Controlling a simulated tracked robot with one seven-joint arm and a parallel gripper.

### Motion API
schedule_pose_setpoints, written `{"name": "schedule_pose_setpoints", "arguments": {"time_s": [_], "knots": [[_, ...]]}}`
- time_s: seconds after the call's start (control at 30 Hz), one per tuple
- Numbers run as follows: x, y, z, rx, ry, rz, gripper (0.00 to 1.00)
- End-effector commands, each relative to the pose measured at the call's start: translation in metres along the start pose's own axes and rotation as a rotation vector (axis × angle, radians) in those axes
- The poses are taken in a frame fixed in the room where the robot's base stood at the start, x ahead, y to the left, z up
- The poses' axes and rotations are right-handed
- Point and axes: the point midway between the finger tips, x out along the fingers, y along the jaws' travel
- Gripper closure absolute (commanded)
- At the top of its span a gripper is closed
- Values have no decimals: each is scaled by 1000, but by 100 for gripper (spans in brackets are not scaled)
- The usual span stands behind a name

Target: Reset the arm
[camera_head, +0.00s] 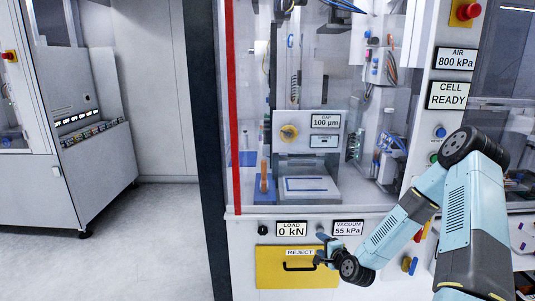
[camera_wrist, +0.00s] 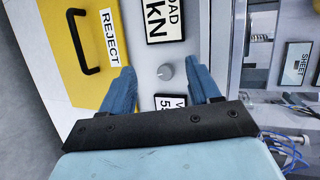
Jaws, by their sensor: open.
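My arm (camera_head: 385,240) reaches in from the right of the head view, bent at the elbow. My gripper (camera_head: 322,250) is in front of the machine's lower panel, by the right end of the yellow reject drawer. In the wrist view my gripper (camera_wrist: 163,85) shows two blue fingers, spread apart with nothing between them. A small grey knob (camera_wrist: 165,72) on the panel appears in the gap between the fingers, behind them. The gripper hides part of the vacuum label in the wrist view.
The yellow reject drawer (camera_head: 275,278) has a black handle (camera_head: 299,267) and looks shut. Above it are the load display (camera_head: 291,229) and the vacuum display (camera_head: 347,228). A clear-fronted cell stands above them. Grey floor (camera_head: 150,250) is open at the left.

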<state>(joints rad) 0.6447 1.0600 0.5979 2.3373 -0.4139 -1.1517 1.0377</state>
Motion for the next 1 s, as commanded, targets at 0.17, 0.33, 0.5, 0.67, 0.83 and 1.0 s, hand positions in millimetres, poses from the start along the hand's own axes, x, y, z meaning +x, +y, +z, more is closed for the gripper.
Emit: {"name": "schedule_pose_setpoints", "arguments": {"time_s": [0.17,0.33,0.5,0.67,0.83,1.0], "knots": [[-6,-20,0,-183,-39,98,38],[-16,-40,-2,-345,-65,189,38],[-30,-62,-5,-496,-84,278,38],[-47,-85,-8,-625,-96,359,38],[-68,-112,-9,-750,-104,439,38],[-94,-141,-9,-859,-107,515,38]]}}
